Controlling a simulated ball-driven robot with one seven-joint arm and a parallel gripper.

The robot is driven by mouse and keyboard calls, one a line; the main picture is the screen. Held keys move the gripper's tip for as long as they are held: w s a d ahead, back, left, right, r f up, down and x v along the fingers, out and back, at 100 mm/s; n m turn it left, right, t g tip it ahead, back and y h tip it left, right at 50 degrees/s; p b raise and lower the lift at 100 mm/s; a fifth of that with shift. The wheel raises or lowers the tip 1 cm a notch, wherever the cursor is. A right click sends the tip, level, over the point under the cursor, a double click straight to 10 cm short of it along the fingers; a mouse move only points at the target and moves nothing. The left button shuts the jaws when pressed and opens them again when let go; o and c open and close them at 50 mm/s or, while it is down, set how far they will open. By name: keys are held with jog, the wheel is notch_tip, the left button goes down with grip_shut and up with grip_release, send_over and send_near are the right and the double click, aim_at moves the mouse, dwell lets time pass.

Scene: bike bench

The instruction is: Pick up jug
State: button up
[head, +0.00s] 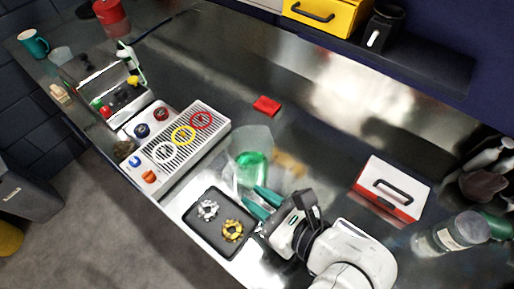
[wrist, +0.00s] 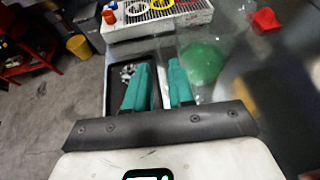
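The jug (head: 251,148) is a clear, see-through vessel with green at its bottom, standing on the metal bench in the middle of the head view. It also shows in the wrist view (wrist: 203,62), ahead of the fingers and to the right; its clear walls are hard to make out there. My gripper (head: 258,197) has teal fingers and is just on the near side of the jug. In the wrist view my gripper (wrist: 161,72) has a gap between its fingers, with nothing held in it.
A black tray (head: 206,243) with a silver and a gold ring-shaped part lies beside my gripper. A white grilled unit (head: 166,166) with coloured rings stands beyond it. A red piece (head: 266,105) lies behind the jug. A red-and-white box (head: 392,188) stands right.

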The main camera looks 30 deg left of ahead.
aim_at(231, 185)
jog(key=x, duration=0.4)
jog(key=shift+a+f, duration=0.15)
jog(key=shift+a, duration=0.2)
jog(key=shift+f+p+x, duration=0.2)
jog(key=shift+p+x, duration=0.05)
jog(key=shift+x, duration=1.15)
jog(key=shift+f+p+x, duration=0.2)
jog(key=shift+f+x, duration=0.05)
jog(key=shift+x, duration=1.1)
jog(key=shift+s+d, duration=0.15)
jog(key=shift+s, duration=0.05)
jog(key=shift+c, duration=0.3)
grip_shut()
